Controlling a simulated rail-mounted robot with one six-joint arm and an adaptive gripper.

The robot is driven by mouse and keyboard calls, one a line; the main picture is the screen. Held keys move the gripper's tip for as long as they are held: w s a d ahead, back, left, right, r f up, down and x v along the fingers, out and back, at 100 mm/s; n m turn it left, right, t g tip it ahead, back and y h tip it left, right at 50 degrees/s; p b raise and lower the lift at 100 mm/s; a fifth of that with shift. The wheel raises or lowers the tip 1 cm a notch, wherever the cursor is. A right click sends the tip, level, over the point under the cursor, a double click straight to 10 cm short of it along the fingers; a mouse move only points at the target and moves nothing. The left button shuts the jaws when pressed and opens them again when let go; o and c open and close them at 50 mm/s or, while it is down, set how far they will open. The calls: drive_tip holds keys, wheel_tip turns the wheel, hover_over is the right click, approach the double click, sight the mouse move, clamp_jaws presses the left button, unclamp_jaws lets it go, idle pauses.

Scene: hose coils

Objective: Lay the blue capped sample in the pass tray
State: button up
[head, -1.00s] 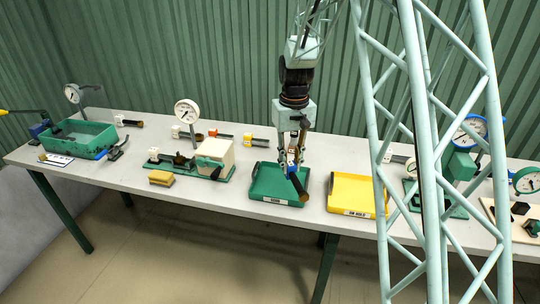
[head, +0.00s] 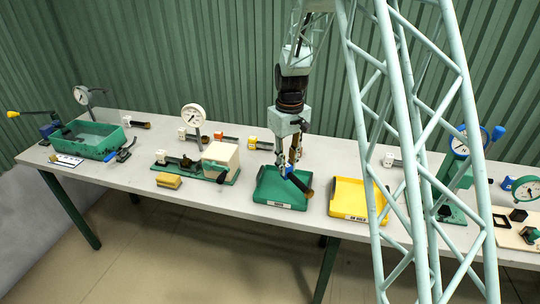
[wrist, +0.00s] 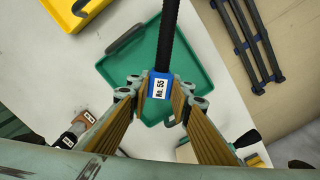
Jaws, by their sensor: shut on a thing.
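My gripper (head: 288,172) is shut on the blue cap (wrist: 160,84) of a sample, a black hose piece (wrist: 168,35) with a white label reading "No. 55". The hose sticks out from the fingers, slanting down to the right in the head view (head: 301,184). The gripper and sample are over the green tray (head: 272,202), which also shows beneath them in the wrist view (wrist: 200,60). The tray's front label is too small to read surely. I cannot tell whether the hose touches the tray floor.
A yellow tray (head: 347,216), labelled "ON HOLD", stands just right of the green one. A cream block on a green fixture (head: 220,156) and a yellow sponge (head: 169,181) are to the left. Other capped samples (head: 260,144) lie behind. My lattice column crosses the right side.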

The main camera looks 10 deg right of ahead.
drive_tip(key=w+a+n+p, duration=0.4)
drive_tip(key=n+p, duration=0.4)
drive_tip(key=p, duration=0.2)
drive_tip(key=shift+w+a+n+p, duration=0.3)
drive_tip(key=shift+w+a, duration=0.05)
drive_tip(key=shift+a, duration=0.2)
drive_tip(key=shift+f+b, duration=0.25)
drive_tip(key=shift+b, duration=0.1)
drive_tip(key=b, duration=0.4)
hover_over(270, 186)
drive_tip(key=shift+w+d+f, duration=0.1)
drive_tip(key=shift+f, duration=2.9)
drive_tip(key=shift+f+b, duration=0.6)
drive_tip(key=shift+b, duration=0.15)
idle(0.9)
drive_tip(key=o, duration=1)
